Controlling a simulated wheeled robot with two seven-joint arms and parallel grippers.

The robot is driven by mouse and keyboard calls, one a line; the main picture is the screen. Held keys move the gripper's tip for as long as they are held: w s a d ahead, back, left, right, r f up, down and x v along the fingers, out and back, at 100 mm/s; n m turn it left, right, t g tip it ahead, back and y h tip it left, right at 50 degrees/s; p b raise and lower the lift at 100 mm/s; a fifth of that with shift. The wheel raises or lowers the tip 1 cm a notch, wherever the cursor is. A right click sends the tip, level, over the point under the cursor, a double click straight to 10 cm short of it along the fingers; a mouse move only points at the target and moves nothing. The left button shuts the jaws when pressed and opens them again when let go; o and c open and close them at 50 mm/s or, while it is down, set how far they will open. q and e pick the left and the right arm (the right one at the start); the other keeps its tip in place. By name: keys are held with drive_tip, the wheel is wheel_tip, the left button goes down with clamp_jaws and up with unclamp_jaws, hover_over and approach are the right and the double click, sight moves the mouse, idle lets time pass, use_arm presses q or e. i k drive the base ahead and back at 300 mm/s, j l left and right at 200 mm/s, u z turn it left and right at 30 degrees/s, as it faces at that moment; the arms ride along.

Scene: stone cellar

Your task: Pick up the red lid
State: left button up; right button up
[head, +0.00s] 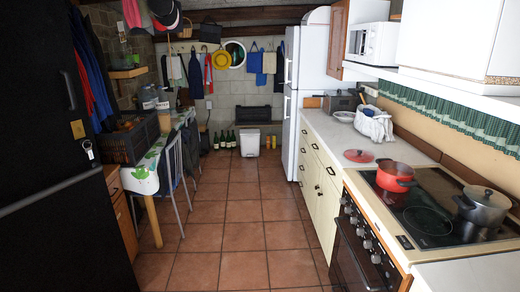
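In the head view, the red lid (358,156) lies on the white counter, just past the far left corner of the stove. It is round with a small knob on top. A red pot (395,174) stands on the stove close to it, nearer to me and to the right. The lid is apart from the pot and shows clearly. Neither of my grippers is in view.
A grey lidded pot (482,208) stands on the stove's right side. A white bag (373,124) and a plate (344,116) sit farther along the counter. The tiled floor (240,235) is clear between the counter and the left-hand table, which holds a black crate (125,146).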

sight(356, 155)
drive_tip(key=i+j+z, duration=0.1)
drive_tip(key=i+z, duration=0.2)
drive_tip(key=i, duration=0.25)
drive_tip(key=i+j+z, duration=0.3)
drive_tip(key=i, duration=0.25)
drive_tip(key=i+j+z, duration=0.35)
drive_tip(key=i, duration=0.2)
